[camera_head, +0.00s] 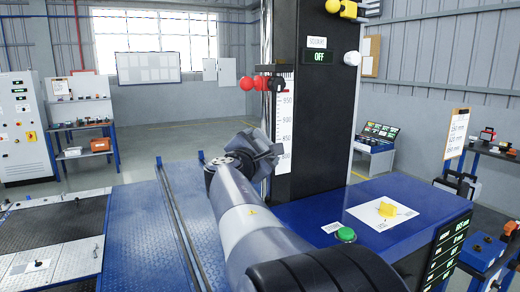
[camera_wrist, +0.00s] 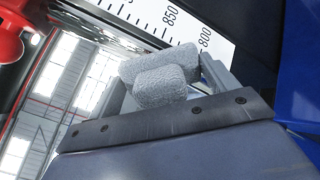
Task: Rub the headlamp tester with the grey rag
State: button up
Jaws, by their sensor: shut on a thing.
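The grey rag (camera_wrist: 160,72) is a bunched, rough light-grey cloth between the jaws of my gripper (camera_wrist: 165,88) in the wrist view. In the head view my gripper (camera_head: 262,152) is at the lower left of a tall black column with an OFF display. This column looks to be the headlamp tester (camera_head: 330,120); a white height scale (camera_head: 284,125) runs up its side. In the wrist view the scale (camera_wrist: 190,28) lies just beyond the rag, close to it. I cannot tell if the rag touches the tester. My gripper hides the rag in the head view.
A blue cabinet (camera_head: 300,215) at right bears a green button (camera_head: 345,234) and a yellow item on a white sheet (camera_head: 383,212). Blue floor plates (camera_head: 140,225) lie open at left.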

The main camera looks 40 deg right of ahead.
aim_at(265, 116)
jog(key=shift+s+a+r+p, duration=0.1)
jog(key=shift+r+p, duration=1.35)
jog(key=shift+r, duration=0.55)
notch_tip(265, 116, up, 4)
jog(key=p, duration=0.3)
jog(key=shift+f, duration=0.15)
notch_tip(265, 116, down, 8)
jog(key=b, duration=0.8)
jog(key=shift+b+v, duration=0.6)
jog(key=shift+v, duration=2.2)
jog(key=shift+a, duration=0.1)
